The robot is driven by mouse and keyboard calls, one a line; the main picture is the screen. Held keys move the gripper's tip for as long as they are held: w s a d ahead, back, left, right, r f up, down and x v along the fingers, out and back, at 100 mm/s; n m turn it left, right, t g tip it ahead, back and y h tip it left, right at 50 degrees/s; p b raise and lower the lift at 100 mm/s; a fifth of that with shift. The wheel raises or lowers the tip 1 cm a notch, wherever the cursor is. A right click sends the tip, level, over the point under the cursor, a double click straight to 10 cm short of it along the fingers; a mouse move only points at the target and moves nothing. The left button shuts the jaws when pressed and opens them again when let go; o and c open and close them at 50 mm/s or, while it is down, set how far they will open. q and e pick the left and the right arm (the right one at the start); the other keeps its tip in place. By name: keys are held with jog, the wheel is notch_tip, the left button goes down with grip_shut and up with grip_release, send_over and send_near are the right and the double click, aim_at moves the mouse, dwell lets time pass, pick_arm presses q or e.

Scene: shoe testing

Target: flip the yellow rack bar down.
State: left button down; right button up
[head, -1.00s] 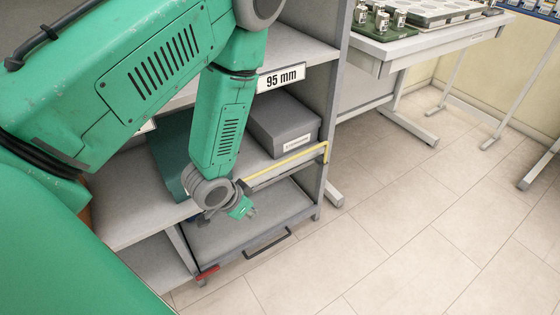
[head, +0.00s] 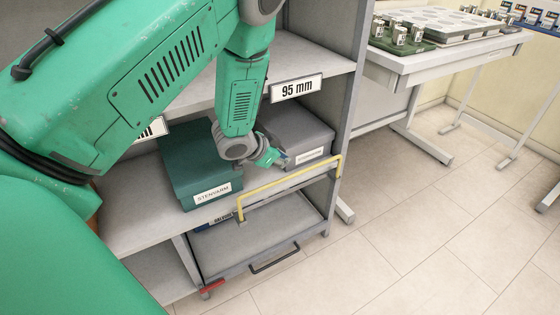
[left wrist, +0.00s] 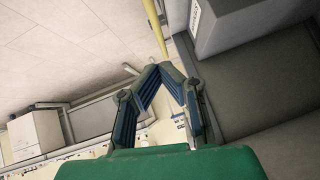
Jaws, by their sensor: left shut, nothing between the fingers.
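The yellow rack bar (head: 290,176) stands raised along the front edge of the shelf, with short legs at both ends. It also shows at the top of the left wrist view (left wrist: 155,25). My left gripper (head: 281,160) is shut and empty. It appears above the shelf on the inner side of the bar, close to the grey box (head: 296,135). In the left wrist view my fingertips (left wrist: 160,70) meet just below the yellow bar in the picture; whether they touch it I cannot tell. My right gripper is in no view.
A green box (head: 195,170) labelled STENVARM sits left on the same shelf. A "95 mm" sign (head: 297,87) hangs on the shelf above. A lower tray with a black handle (head: 274,258) is underneath. A table (head: 440,55) stands right; the floor (head: 430,220) is clear.

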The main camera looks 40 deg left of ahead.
pick_arm(q)
jog(key=b, duration=0.2)
send_over(297, 173)
jog(key=s, duration=0.2)
notch_tip(297, 173, down, 4)
notch_tip(297, 173, down, 3)
jog(key=shift+a+r, duration=0.1)
jog(key=shift+r, duration=0.1)
jog(key=shift+a+f+b, duration=0.2)
jog(key=shift+f+b, duration=0.1)
jog(key=shift+f, duration=0.2)
notch_tip(297, 173, down, 9)
jog(key=b, duration=0.3)
jog(key=shift+s+b, duration=0.15)
jog(key=shift+b, duration=0.25)
jog(key=shift+d, duration=0.1)
